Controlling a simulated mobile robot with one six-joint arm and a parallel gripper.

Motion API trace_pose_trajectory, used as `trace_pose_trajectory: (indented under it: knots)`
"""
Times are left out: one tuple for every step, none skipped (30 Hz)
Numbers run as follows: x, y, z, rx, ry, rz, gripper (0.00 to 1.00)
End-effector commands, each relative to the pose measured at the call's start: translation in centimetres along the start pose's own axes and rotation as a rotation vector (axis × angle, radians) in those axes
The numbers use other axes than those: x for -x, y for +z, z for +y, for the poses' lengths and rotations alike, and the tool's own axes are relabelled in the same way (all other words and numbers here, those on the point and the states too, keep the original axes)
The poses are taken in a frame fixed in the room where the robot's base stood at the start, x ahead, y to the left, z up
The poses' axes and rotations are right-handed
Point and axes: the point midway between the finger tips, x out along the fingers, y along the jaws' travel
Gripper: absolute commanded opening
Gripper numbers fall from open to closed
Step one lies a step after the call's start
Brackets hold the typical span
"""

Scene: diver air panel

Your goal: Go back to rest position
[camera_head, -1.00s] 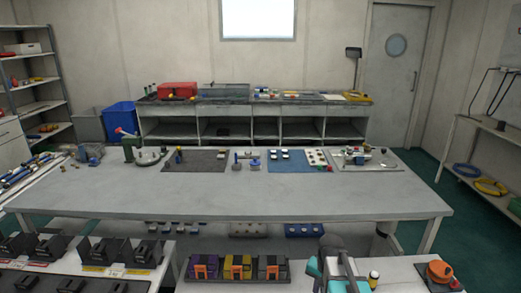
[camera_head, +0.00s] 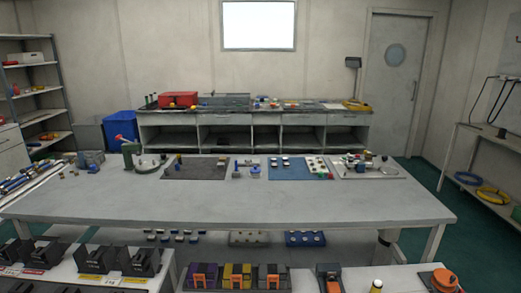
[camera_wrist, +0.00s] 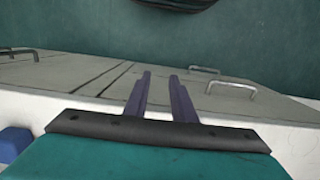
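My gripper (camera_wrist: 160,75) shows in the wrist view, its two dark purple fingers apart with nothing between them. It is open and empty, over a grey surface with metal handles (camera_wrist: 232,88) and green floor beyond. My arm and gripper do not show in the head view now. The long grey workbench (camera_head: 110,205) stands in the middle of the head view with several parts and mats along its far side.
Black holders (camera_head: 115,260) and coloured blocks (camera_head: 238,276) stand at the near edge. An orange-and-black device (camera_head: 328,278) and an orange round part (camera_head: 444,278) are to the right. A back bench (camera_head: 255,118) and door (camera_head: 396,85) lie behind. The workbench front is bare.

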Motion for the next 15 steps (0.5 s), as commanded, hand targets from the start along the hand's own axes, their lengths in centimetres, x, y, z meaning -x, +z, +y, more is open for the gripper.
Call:
trace_pose_trajectory:
  knots:
    - [-2.0, 0.9, 0.0, -0.001, 0.000, -0.023, 0.23]
    - [-3.0, 1.5, 0.0, -0.001, 0.000, -0.036, 0.23]
    - [-4.2, 2.2, 0.0, -0.001, 0.000, -0.053, 0.23]
    - [-5.1, 2.8, 0.0, -0.001, 0.000, -0.067, 0.23]
    - [-5.9, 3.3, 0.0, -0.001, 0.000, -0.079, 0.23]
    - [-7.1, 4.1, 0.0, -0.001, 0.000, -0.097, 0.23]
    - [-7.9, 4.7, 0.0, -0.002, 0.000, -0.110, 0.23]
    - [-8.8, 5.3, 0.0, -0.002, 0.000, -0.123, 0.23]
    - [-9.9, 6.1, 0.0, -0.002, 0.000, -0.140, 0.23]
    - [-10.8, 6.8, 0.0, -0.002, 0.000, -0.153, 0.23]
    - [-11.6, 7.4, 0.0, -0.002, 0.000, -0.166, 0.23]
    - [-12.6, 8.2, 0.0, -0.002, 0.000, -0.184, 0.23]
    - [-13.4, 8.9, 0.0, -0.002, 0.000, -0.196, 0.23]
    - [-14.2, 9.5, 0.0, -0.002, 0.000, -0.209, 0.23]
    - [-15.2, 10.4, 0.0, -0.002, 0.000, -0.227, 0.23]
